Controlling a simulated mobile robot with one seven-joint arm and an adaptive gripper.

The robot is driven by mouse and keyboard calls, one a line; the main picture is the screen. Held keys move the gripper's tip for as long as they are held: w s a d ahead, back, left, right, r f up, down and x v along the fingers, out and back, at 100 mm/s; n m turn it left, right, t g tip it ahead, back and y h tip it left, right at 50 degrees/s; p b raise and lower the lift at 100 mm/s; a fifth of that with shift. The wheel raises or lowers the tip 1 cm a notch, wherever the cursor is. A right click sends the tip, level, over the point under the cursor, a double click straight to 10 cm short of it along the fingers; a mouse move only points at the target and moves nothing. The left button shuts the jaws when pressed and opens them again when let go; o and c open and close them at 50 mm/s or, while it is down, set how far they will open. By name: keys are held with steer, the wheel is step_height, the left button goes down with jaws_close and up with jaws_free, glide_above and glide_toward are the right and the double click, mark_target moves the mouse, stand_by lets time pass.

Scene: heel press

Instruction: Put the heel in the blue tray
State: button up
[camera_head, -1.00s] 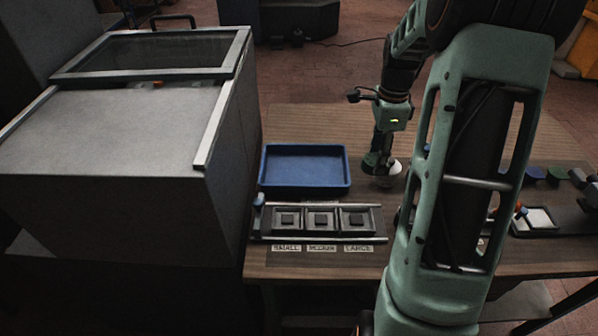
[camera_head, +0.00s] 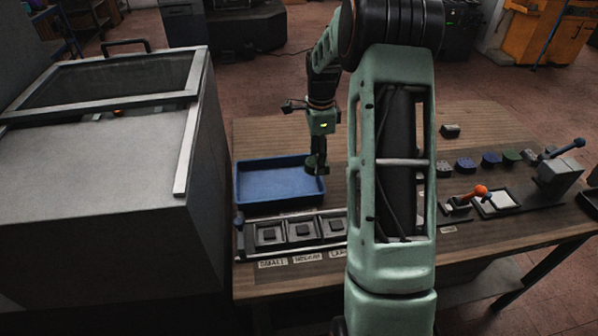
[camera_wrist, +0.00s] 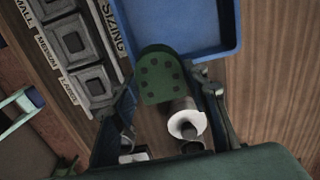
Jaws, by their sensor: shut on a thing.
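The green heel (camera_wrist: 160,72), dotted with dark squares, is between the fingers of my gripper (camera_wrist: 168,98) in the wrist view. My gripper (camera_head: 315,172) is shut on it; the heel shows only as a small green patch in the head view. The blue tray (camera_head: 283,201) looks empty and lies on the table. My gripper is at the tray's right end in the head view. In the wrist view the heel is beside the tray's near rim (camera_wrist: 208,53), close to its corner; I cannot tell its height.
A sizing rack (camera_head: 303,231) with three labelled blocks lies in front of the tray. A white-ended cylinder (camera_wrist: 186,122) shows below the heel. A large grey cabinet (camera_head: 95,160) stands left. Coloured heels (camera_head: 491,158) and an orange-knobbed lever (camera_head: 480,191) are at the right.

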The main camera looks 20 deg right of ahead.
steer(key=w+a+f, duration=0.1)
steer(key=f, duration=0.1)
steer(key=w+a+f, duration=0.1)
steer(key=w+f, duration=0.3)
steer(key=shift+a+p, duration=0.35)
steer(key=shift+a, duration=0.05)
steer(key=shift+f, duration=1.7)
steer(key=shift+f, duration=0.15)
steer(key=o, duration=1.2)
step_height(320, 180, up, 12)
steer(key=shift+r, duration=0.2)
